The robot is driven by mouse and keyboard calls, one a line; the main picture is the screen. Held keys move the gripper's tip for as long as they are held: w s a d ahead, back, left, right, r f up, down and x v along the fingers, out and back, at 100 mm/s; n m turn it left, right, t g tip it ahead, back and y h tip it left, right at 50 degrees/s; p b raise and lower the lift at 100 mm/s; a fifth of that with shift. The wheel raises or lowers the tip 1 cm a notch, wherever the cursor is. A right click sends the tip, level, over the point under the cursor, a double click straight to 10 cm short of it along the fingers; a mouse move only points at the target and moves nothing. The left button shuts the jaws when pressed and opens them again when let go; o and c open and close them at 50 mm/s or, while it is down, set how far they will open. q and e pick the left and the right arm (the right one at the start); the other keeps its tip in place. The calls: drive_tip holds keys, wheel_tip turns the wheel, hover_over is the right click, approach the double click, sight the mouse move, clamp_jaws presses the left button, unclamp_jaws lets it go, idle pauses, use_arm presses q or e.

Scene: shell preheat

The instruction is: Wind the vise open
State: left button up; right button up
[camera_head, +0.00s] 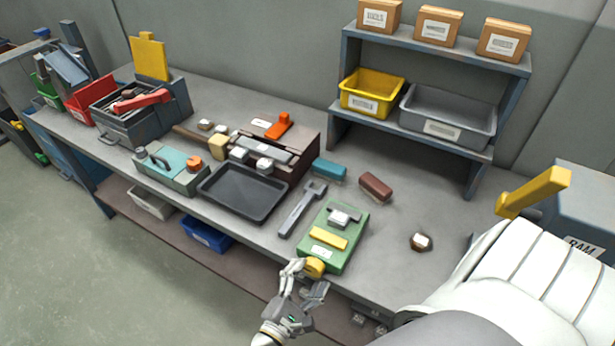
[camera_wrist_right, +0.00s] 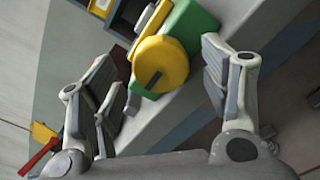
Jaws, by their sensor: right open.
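The vise (camera_head: 328,236) is a green block with a yellow bar and a grey piece on top, near the bench's front edge. A round yellow knob (camera_head: 314,267) sticks out of its front end. My right gripper (camera_head: 305,280) is in front of the bench edge, close to this knob, open. In the right wrist view, the yellow knob (camera_wrist_right: 160,64) and green vise body (camera_wrist_right: 190,28) show between the spread fingers of the gripper (camera_wrist_right: 158,75), with gaps at both sides. The fingers hold nothing. My left gripper is not in view.
A wrench (camera_head: 302,208) and black tray (camera_head: 243,192) lie left of the vise. Teal (camera_head: 329,169) and brown (camera_head: 375,186) blocks lie behind it, and a small brown-and-white piece (camera_head: 420,242) to its right. A shelf (camera_head: 440,140) stands behind. Bare bench surrounds the small piece.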

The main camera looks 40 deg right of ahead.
wheel_tip(320, 180, up, 10)
idle(0.7)
idle(0.4)
